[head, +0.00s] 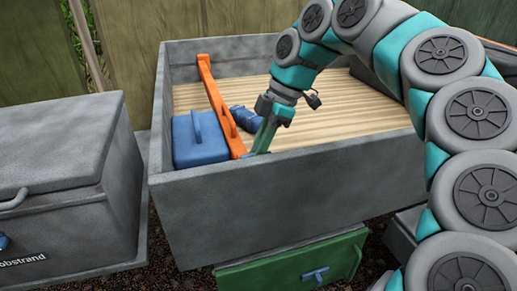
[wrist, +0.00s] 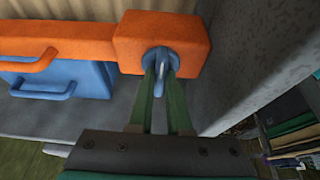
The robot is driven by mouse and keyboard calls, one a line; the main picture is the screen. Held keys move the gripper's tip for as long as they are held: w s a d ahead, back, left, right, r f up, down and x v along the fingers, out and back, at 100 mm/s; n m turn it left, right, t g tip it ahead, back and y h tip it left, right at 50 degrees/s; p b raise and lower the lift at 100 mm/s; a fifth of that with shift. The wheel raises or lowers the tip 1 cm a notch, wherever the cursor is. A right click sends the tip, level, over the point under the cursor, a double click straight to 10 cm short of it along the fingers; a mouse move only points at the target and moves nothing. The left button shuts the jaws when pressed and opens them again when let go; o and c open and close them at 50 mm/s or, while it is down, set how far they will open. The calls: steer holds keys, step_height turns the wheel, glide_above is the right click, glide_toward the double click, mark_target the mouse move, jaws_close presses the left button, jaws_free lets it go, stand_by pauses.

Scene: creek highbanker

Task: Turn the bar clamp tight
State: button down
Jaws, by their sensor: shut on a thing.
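The orange bar clamp (head: 216,98) lies along the left part of the grey box in the head view, reaching from the back wall to the front wall. In the wrist view its orange end block (wrist: 135,42) fills the upper middle, with a small blue-grey handle (wrist: 160,64) on its face. My gripper (head: 250,152) is at the clamp's near end, by the front wall. In the wrist view the green fingers of my gripper (wrist: 161,82) are shut on the handle, one on each side. The fingertips partly hide it, and in the head view the handle is hidden.
A blue block with a handle (head: 201,143) sits left of the bar. A blue item (head: 245,118) lies right of it on the ribbed floor (head: 345,112). The grey box wall (head: 290,200) is close to my gripper. A grey chest (head: 55,145) stands left; a green drawer (head: 290,264) is below.

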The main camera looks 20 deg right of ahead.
stand_by(0.5)
steer(key=c, duration=0.9)
jaws_free()
steer(key=shift+o, duration=0.2)
